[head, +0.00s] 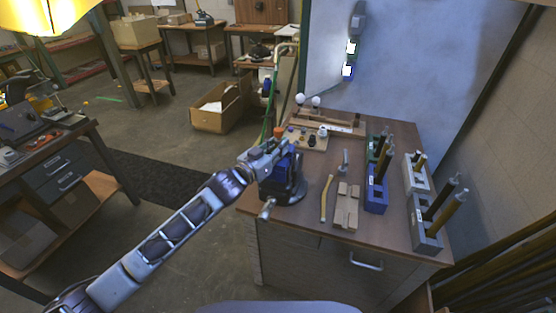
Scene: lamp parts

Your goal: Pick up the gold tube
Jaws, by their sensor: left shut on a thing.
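Several gold tubes are in view. One gold tube (452,208) stands tilted in the front grey holder (426,238) at the right of the workbench, beside a dark tube. Another (419,165) stands in the rear grey holder (415,175), and another (384,165) in the blue holder (376,195). A thin, slightly bent yellowish piece (327,198) lies flat on the bench. My left gripper (280,149) is at the blue and black vise (285,180) on the bench's left edge. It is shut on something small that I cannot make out. My right gripper is not in view.
A light wooden block (346,206) lies mid-bench. A wooden tray (308,138) with small parts and white bulbs (300,99) are at the back. A wall stands close behind the bench.

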